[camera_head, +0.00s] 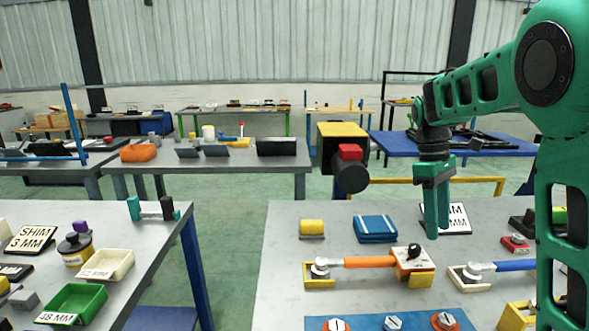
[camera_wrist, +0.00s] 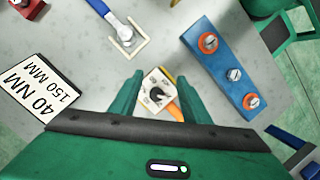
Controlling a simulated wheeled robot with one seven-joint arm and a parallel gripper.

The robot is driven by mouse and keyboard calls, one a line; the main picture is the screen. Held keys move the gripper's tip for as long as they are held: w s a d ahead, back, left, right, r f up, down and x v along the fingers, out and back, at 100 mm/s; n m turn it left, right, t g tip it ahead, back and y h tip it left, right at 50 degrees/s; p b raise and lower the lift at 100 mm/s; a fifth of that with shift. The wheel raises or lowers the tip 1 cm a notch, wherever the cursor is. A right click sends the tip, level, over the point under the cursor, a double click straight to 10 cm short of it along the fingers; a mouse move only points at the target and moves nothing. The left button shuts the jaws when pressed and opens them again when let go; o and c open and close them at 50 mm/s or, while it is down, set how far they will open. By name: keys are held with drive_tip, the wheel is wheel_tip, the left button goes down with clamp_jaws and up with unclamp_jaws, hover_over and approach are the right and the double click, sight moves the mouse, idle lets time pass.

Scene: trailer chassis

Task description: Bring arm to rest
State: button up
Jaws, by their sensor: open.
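My green arm comes in from the right in the head view. My gripper (camera_head: 436,205) points down above the grey table (camera_head: 285,265) on the right, and its fingers hold nothing. In the wrist view my gripper (camera_wrist: 154,98) shows two green fingers spread apart, with bare space between them. Beyond the fingers lies a white block with a black knob (camera_wrist: 155,95), joined to an orange-handled tool. In the head view this white block (camera_head: 408,259) sits on the table below and left of my gripper. The fingers look clear of it.
An orange-handled wrench (camera_head: 365,262), a blue-handled wrench (camera_head: 508,265), a blue bolt strip (camera_wrist: 228,72), a blue case (camera_head: 375,228) and a sign plate (camera_wrist: 42,90) lie on this table. A second table (camera_head: 150,245) with trays stands left, across a green floor gap (camera_head: 233,235).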

drive_tip(key=s+d+f+m+t, duration=0.1)
drive_tip(key=s+m, duration=0.3)
drive_tip(key=s, duration=0.5)
drive_tip(key=s+d+f+m+t+y, duration=0.1)
drive_tip(key=s+d+f+m, duration=0.2)
drive_tip(key=s, duration=0.7)
drive_tip(key=s+d+f+m, duration=0.2)
drive_tip(key=s+f+m, duration=0.2)
drive_tip(key=s+m, duration=0.3)
drive_tip(key=shift+s+d+f+t+y, duration=0.1)
drive_tip(key=shift+s+d+t+y, duration=0.1)
drive_tip(key=shift+s, duration=0.6)
drive_tip(key=shift+s+d+t+y, duration=0.1)
drive_tip(key=shift+s+t, duration=0.1)
drive_tip(key=shift+s, duration=0.6)
drive_tip(key=shift+w+f, duration=0.35)
drive_tip(key=shift+w, duration=0.45)
drive_tip(key=shift+s+r, duration=0.1)
